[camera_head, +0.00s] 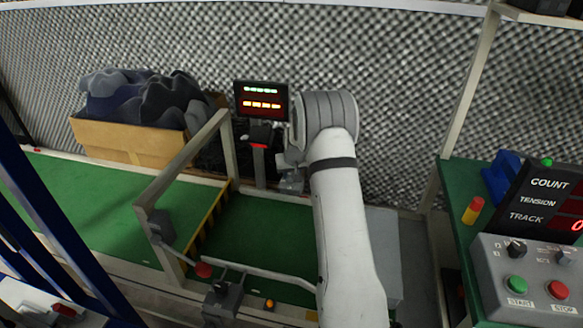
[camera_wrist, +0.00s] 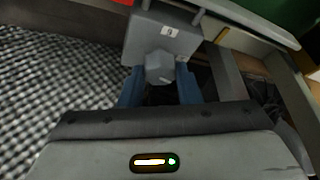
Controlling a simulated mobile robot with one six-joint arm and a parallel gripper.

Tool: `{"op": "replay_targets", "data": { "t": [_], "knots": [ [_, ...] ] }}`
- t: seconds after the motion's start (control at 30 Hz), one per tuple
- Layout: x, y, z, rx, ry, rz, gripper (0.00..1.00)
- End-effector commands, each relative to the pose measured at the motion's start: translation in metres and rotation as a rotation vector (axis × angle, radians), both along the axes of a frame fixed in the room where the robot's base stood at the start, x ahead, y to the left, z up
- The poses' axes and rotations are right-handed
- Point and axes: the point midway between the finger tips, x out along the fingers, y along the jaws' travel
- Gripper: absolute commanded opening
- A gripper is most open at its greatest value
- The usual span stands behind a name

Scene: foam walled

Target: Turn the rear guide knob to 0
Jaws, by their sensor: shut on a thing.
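In the wrist view a grey faceted knob (camera_wrist: 159,66) sits on the face of a grey box (camera_wrist: 142,40) with a small white label above it. The mark on the label is too small to read surely. My gripper (camera_wrist: 160,78) has its two blue fingers on either side of the knob and is shut on it. In the head view my gripper (camera_head: 291,181) is low beside the rear post, at the far edge of the green belt (camera_head: 265,235). The knob cannot be made out there, and my arm covers part of that area.
A small display (camera_head: 261,101) with green and orange light rows stands behind the belt. A grey frame (camera_head: 185,160) crosses the belt on the left. A cardboard box (camera_head: 125,143) of dark foam is at the back left. A control panel (camera_head: 535,275) stands at the right.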

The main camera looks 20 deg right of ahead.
Motion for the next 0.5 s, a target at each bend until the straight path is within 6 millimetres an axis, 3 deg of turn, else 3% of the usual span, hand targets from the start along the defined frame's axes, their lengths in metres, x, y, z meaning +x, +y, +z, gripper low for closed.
{"op": "replay_targets", "data": {
  "t": [0.5],
  "knots": [
    [0.0015,0.003,-0.0034,-0.001,-0.001,-0.411,0.07]
  ]
}}
